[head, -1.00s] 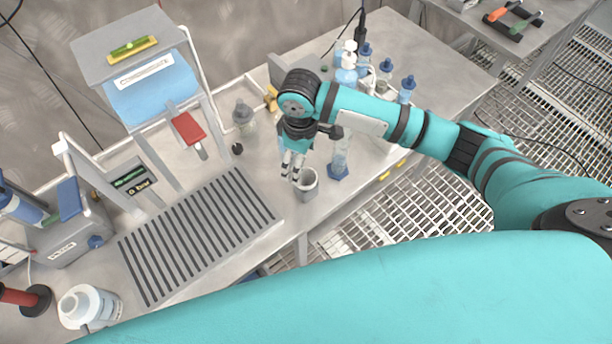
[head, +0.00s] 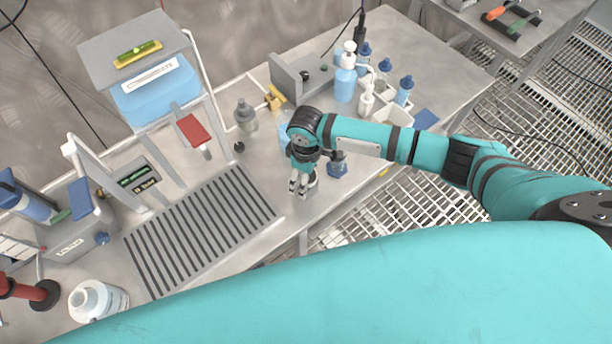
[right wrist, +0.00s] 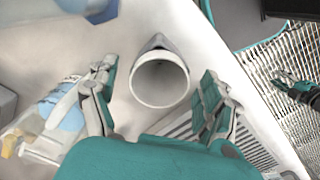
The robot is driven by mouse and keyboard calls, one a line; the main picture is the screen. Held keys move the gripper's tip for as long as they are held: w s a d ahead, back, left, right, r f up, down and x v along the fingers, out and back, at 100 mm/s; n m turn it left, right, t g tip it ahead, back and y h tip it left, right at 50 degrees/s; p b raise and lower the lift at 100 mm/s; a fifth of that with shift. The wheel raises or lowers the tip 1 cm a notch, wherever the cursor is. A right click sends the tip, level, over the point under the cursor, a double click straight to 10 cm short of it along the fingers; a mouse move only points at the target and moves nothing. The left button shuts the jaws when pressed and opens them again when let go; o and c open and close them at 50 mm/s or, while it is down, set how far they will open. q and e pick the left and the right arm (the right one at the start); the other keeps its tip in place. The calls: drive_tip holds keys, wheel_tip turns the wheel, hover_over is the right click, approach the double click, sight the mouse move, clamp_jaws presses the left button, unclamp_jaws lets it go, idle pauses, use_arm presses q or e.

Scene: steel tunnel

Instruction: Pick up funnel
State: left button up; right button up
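The funnel (right wrist: 160,82) shows in the right wrist view as a pale, round, wide-mouthed piece with a tapering grey end behind it, over the bench top. My right gripper (right wrist: 158,70) is open, with one finger on each side of the funnel and a clear gap between each finger and it. In the head view my right gripper (head: 303,187) is low over the bench near its front edge and hides most of the funnel. A small dark gripper-like part (right wrist: 292,88), perhaps my left gripper, shows at the right wrist view's edge; its fingers are unclear.
A dark slotted mat (head: 200,230) lies left of my right gripper. Behind are a glass vessel (head: 245,115), a blue pump bottle (head: 345,80) and several dropper bottles. The bench's front edge is near, with floor grating beyond.

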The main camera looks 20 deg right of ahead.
drive_tip(key=c, duration=1.1)
wheel_tip(320, 180, up, 10)
drive_tip(key=shift+r+b, duration=0.1)
drive_tip(key=shift+b, duration=0.95)
